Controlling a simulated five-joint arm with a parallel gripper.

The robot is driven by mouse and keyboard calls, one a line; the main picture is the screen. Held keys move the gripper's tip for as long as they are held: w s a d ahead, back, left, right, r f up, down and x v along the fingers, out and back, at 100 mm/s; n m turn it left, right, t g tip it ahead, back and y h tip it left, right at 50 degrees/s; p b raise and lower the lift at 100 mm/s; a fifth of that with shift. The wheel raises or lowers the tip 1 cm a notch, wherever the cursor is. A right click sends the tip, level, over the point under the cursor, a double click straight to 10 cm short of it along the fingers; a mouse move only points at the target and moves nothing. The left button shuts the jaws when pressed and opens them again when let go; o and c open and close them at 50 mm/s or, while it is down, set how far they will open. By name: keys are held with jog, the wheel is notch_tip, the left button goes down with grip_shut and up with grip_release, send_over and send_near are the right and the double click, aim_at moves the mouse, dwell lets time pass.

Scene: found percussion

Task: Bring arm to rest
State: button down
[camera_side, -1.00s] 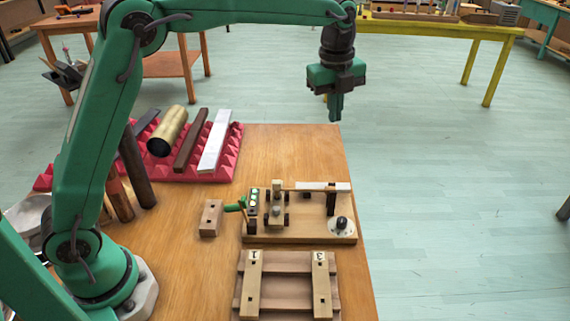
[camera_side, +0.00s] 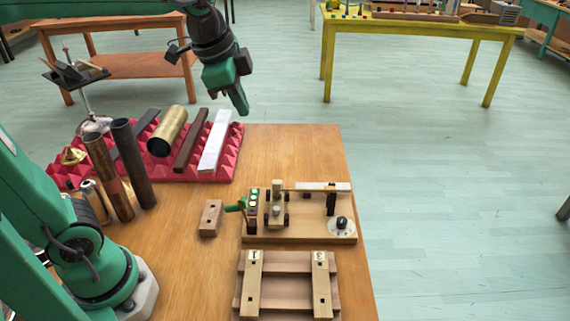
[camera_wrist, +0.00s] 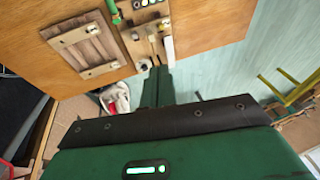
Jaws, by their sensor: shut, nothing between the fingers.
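My gripper (camera_side: 243,108) is green and black and hangs in the air at the top of the side view, beyond the far edge of the wooden table (camera_side: 290,150). Its fingers are together with nothing between them and point down, slightly tilted. In the wrist view the shut green fingers (camera_wrist: 158,85) show at the middle, with the table to the upper left. The upper part of my arm runs out of the side view at the top.
A red foam mat (camera_side: 225,165) holds several bars and a brass cylinder (camera_side: 167,131). A wooden device (camera_side: 310,230) with a knob and a slatted frame (camera_side: 287,285) stand at the right. The table's far right is clear.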

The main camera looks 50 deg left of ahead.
jog(key=s+a+f+n+t, duration=0.1)
jog(key=s+f+n, duration=0.1)
jog(key=s+n, duration=0.2)
jog(key=s+a+f+n, duration=0.1)
jog(key=s+f+n, duration=0.2)
jog(key=s+n, duration=0.2)
jog(key=s, duration=0.2)
jog(key=shift+s+a+f+t, duration=0.25)
jog(key=shift+s+a+t, duration=0.05)
jog(key=shift+s+t, duration=0.1)
jog(key=shift+w+r, duration=0.1)
jog(key=w+d+r+m+g, duration=0.1)
jog(key=w+d+r+m, duration=0.1)
jog(key=w+m, duration=0.6)
jog(key=w+d+r+m+g, duration=0.25)
jog(key=w+m, duration=0.35)
jog(key=w, duration=0.4)
jog(key=w+d+f+m+g, duration=0.1)
jog(key=w+d+f+m, duration=0.3)
jog(key=w+f+m, duration=0.1)
jog(key=w+d+f+m+g, duration=0.1)
jog(key=w+d+f+m, duration=0.3)
jog(key=w+m, duration=0.4)
jog(key=shift+w+d+f, duration=0.35)
jog(key=shift+w+f, duration=0.25)
jog(key=shift+w, duration=0.7)
